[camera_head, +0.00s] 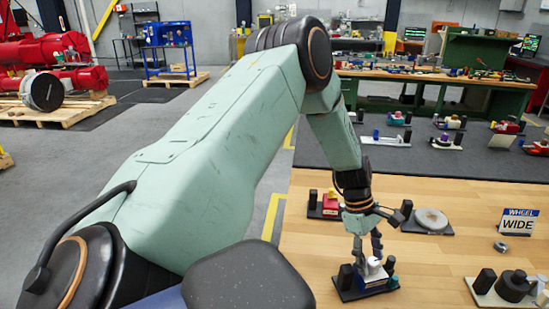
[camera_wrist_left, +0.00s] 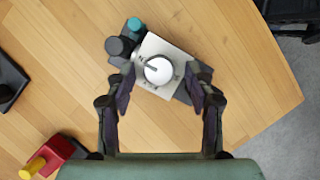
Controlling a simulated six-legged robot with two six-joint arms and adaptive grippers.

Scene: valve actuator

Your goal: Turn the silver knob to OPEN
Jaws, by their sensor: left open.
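The silver knob (camera_wrist_left: 158,69) is a round dial with a dark pointer mark, seen from above in the left wrist view. It sits on a pale square plate (camera_wrist_left: 154,47) with dark lettering too small to read. In the head view its device (camera_head: 369,277) stands on the wooden table, partly covered by my gripper. My left gripper (camera_wrist_left: 160,84) is open, with one finger on each side of the knob and a visible gap to it. The left gripper also shows pointing down over the device in the head view (camera_head: 367,250). My right gripper is not in view.
The wooden table (camera_head: 430,265) also holds a red device (camera_head: 330,203), a round grey disc device (camera_head: 431,219), a black knob device (camera_head: 512,285) and a WHEEL WIDE sign (camera_head: 518,222). Black and teal cylinders (camera_wrist_left: 135,25) stand beside the plate. The table edge lies to the right in the wrist view.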

